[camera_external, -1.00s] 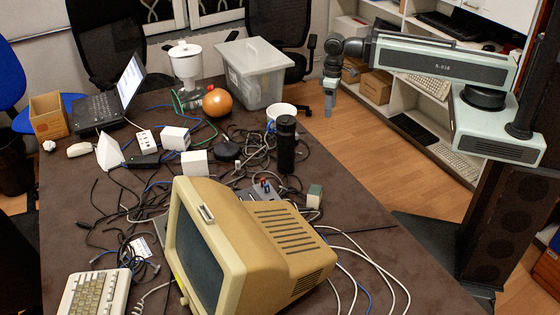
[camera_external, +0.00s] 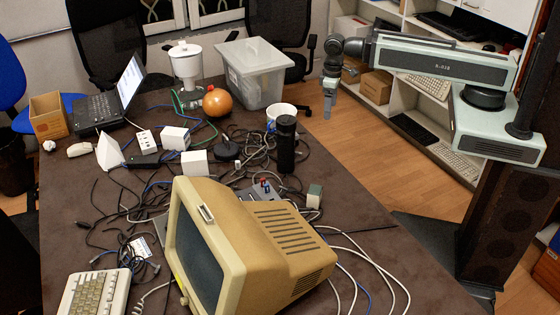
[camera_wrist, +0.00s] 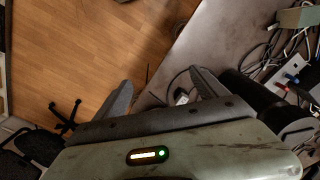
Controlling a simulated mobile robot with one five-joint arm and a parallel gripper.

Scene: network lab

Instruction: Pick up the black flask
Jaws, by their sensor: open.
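The black flask (camera_external: 287,146) stands upright on the brown table (camera_external: 370,225), in front of a white cup (camera_external: 281,115) and behind the old monitor. My gripper (camera_external: 328,108) hangs beyond the table's right edge, to the right of the flask and higher in the picture, apart from it. In the wrist view my gripper (camera_wrist: 160,88) has its two fingers spread with nothing between them. A dark cylinder, which looks like the flask (camera_wrist: 258,98), lies to the right of the right finger there, partly hidden by my gripper body.
The beige monitor (camera_external: 262,245) fills the table's front. Tangled cables (camera_external: 130,205) cover much of the table. A small box (camera_external: 314,196) is near the flask. Open floor (camera_external: 400,165) lies right of the table.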

